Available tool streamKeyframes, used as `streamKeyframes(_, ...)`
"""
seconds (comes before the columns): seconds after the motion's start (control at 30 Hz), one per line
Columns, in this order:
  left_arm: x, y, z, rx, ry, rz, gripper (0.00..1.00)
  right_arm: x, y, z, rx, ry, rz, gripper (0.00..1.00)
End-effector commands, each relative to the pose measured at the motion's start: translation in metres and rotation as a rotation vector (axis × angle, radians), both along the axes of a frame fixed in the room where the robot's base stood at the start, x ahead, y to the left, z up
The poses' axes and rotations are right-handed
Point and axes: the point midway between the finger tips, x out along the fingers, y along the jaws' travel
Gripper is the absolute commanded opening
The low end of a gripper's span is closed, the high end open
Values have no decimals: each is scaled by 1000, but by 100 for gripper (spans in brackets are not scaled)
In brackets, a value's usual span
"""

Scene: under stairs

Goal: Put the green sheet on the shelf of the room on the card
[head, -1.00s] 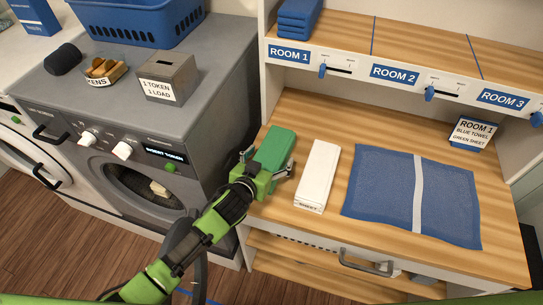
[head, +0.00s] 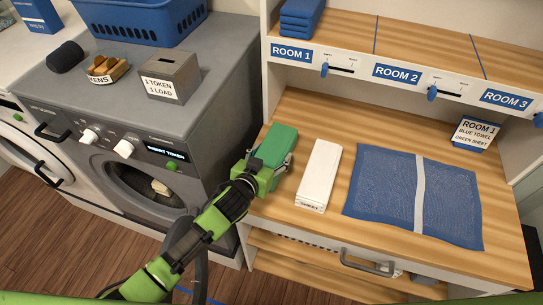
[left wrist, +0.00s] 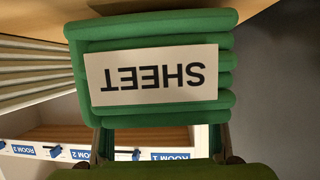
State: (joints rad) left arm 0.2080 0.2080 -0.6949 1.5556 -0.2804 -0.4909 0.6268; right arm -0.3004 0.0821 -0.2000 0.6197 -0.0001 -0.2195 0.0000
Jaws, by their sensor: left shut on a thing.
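The folded green sheet (head: 278,143) lies at the left end of the wooden counter. My left gripper (head: 270,165) is shut on its near end. In the left wrist view the green sheet (left wrist: 150,25) fills the upper middle, with a white label reading SHEET upside down. The card (head: 474,133) at the counter's back right reads ROOM 1, BLUE TOWEL, GREEN SHEET. The shelf above has a ROOM 1 section (head: 340,32) at its left, with folded blue towels (head: 301,17) at that section's left end. My right gripper is not in view.
A white folded sheet (head: 319,172) lies just right of the green one. A blue cloth with a pale stripe (head: 383,195) is spread on the counter (head: 345,122). Grey washers (head: 130,160) stand left, with a token box (head: 169,78) on top. The shelf's front rail carries sliders.

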Motion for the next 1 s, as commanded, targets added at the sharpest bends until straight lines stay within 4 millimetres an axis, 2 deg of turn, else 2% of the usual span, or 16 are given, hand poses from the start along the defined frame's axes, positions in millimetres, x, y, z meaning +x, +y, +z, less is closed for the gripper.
streamKeyframes(0.17,0,-1,27,-4,-10,-2,24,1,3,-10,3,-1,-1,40)
streamKeyframes(0.5,-57,-10,87,-7,-6,-3,24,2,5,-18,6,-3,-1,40)
streamKeyframes(0.8,-113,-18,111,-6,-5,-2,24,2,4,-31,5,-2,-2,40)
streamKeyframes(1.0,-133,-20,120,-3,-4,-1,24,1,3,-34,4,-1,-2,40)
